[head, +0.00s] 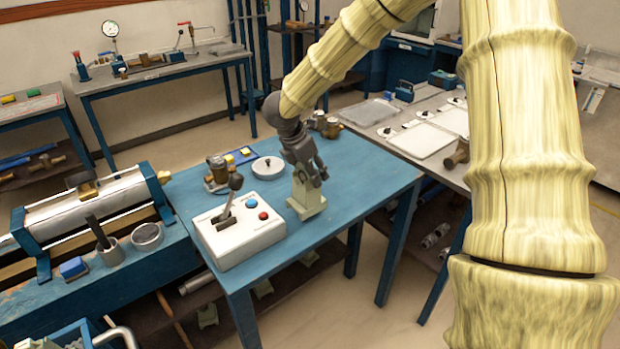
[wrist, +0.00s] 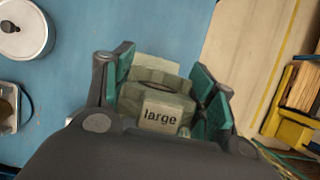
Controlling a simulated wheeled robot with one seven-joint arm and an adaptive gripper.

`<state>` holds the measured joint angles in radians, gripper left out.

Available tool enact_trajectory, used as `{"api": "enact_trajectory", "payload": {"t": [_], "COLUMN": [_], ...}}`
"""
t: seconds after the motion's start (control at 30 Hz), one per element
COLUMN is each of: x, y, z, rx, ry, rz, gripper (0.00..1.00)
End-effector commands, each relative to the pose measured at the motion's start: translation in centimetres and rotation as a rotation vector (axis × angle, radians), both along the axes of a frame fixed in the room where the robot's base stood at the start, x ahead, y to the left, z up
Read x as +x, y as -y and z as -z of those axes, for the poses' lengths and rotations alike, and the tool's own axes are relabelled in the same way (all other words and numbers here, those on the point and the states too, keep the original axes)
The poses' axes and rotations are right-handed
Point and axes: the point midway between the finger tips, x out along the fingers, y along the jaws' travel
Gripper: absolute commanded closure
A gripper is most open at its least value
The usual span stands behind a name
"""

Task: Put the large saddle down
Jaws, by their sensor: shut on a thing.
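The large saddle (wrist: 160,112) is a pale grey-green block with a label reading "large" in the wrist view. In the head view the saddle (head: 307,203) is at the blue table's right part, near its front edge. My gripper (head: 316,180) is above it, pointing down. In the wrist view my gripper (wrist: 165,90) has its green-padded fingers on both sides of the saddle, shut on it. The saddle looks upright. I cannot tell whether its underside touches the table.
The blue table (head: 345,195) is clear right of the saddle. A white control box (head: 238,232) with a lever and red and blue buttons stands left of it. A round grey lidded disc (head: 268,168) and brass fittings (head: 217,170) are behind. A grey bench (head: 450,175) adjoins on the right.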

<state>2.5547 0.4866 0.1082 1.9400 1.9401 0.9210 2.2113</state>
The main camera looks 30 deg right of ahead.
Motion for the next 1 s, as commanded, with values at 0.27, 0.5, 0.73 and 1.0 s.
{"api": "enact_trajectory", "payload": {"t": [0.27,0.5,0.73,1.0], "x": [0.8,0.8,0.8,0.8], "y": [0.1,0.1,0.1,0.1], "z": [1.1,3.2,3.5,3.7], "rx": [0.000,-0.001,0.000,0.000], "ry": [-0.001,0.001,0.003,0.001], "rz": [-0.001,0.001,0.000,0.000], "gripper": [1.00,1.00,1.00,0.23]}}
